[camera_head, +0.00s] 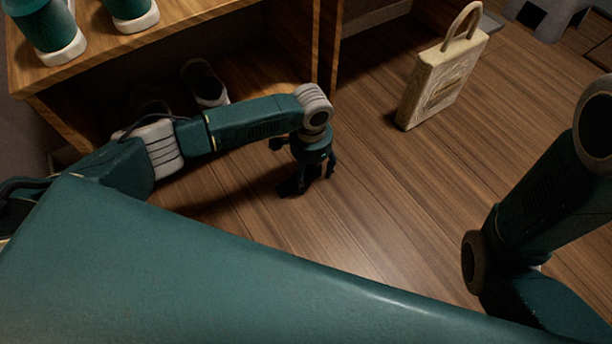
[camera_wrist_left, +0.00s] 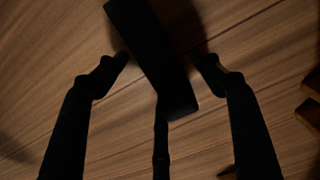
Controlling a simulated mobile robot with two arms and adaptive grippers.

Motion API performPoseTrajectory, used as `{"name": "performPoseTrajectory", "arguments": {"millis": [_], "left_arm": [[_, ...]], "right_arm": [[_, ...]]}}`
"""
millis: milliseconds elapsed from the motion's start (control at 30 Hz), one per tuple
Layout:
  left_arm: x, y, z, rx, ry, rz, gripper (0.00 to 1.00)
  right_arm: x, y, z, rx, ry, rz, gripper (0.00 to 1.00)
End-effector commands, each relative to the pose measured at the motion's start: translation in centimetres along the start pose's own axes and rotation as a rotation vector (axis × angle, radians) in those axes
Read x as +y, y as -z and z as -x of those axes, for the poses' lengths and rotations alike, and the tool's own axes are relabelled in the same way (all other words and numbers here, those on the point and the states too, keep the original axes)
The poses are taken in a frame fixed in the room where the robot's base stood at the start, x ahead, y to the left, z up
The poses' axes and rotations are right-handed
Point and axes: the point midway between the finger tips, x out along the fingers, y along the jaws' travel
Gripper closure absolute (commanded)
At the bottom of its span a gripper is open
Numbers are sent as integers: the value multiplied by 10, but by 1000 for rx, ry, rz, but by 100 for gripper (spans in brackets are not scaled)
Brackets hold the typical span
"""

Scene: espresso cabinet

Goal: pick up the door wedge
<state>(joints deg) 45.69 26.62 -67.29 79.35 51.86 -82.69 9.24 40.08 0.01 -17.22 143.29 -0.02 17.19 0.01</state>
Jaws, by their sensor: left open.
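The door wedge (camera_wrist_left: 150,55) shows in the left wrist view as a dark, elongated block lying on the wooden floor, slanting from upper left to lower right. My left gripper (camera_head: 305,176) is open and points down close to the floor. In the wrist view, its two side fingers lie on either side of the wedge, and a third finger overlaps or borders its lower end. I cannot tell whether any finger touches it. In the head view, the wedge is hard to separate from the dark fingers and shadow. My right gripper is out of view.
A wooden shelf unit (camera_head: 325,60) stands at upper left, with green and white cups (camera_head: 135,14) on top and a dark shoe-like item (camera_head: 205,82) inside. A pale bag-like block with a handle (camera_head: 440,88) stands at upper right. The floor (camera_head: 380,210) between is clear.

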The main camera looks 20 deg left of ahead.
Motion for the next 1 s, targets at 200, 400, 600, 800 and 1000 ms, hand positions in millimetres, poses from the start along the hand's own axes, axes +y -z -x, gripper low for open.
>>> {"name": "performPoseTrajectory", "arguments": {"millis": [200, 400, 600, 800, 1000], "left_arm": [[0, 0, 1, 0, 0, 0, 60], [0, 0, 1, 1, 0, 0, 85], [0, 0, 3, 1, 0, 0, 85], [0, 0, 19, 2, 0, 0, 85], [0, 0, 56, 2, 0, -1, 85]], "right_arm": [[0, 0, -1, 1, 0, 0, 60], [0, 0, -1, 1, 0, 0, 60], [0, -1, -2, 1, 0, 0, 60], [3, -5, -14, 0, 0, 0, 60], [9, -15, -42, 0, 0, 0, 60]]}}
